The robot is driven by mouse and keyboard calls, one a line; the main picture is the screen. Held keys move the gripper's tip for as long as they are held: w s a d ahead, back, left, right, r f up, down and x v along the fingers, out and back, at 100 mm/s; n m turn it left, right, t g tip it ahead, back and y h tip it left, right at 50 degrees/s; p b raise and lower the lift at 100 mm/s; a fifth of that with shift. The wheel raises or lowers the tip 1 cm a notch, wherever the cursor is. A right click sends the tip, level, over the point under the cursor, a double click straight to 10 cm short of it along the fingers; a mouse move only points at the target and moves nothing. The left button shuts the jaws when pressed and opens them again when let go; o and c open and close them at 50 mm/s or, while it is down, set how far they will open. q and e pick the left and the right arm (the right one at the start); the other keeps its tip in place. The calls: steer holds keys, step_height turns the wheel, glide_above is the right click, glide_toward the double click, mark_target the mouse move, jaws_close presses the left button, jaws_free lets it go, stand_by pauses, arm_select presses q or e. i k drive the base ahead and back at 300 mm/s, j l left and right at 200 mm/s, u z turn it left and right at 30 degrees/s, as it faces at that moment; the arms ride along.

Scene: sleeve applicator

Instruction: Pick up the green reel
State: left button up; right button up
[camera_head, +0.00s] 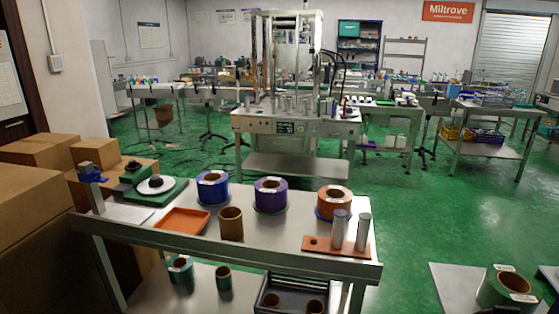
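Neither of my grippers shows in this view.
The near metal bench (285,243) carries a blue reel (212,188), a purple reel (270,195), an orange reel (333,203), a brown tube (230,224) and an orange tray (182,221). Cardboard boxes (35,215) stand left. Green floor (430,220) is open right.

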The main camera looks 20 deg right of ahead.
mark_target(501, 285)
steer(key=i+j+z, duration=0.1)
steer(key=z, duration=0.35)
steer(key=i+j+z, duration=0.1)
steer(key=z, duration=0.35)
steer(key=i+j+z, duration=0.1)
steer(key=z, duration=0.4)
steer(key=j+z, duration=0.25)
steer(key=z, duration=0.2)
steer(key=i, duration=0.05)
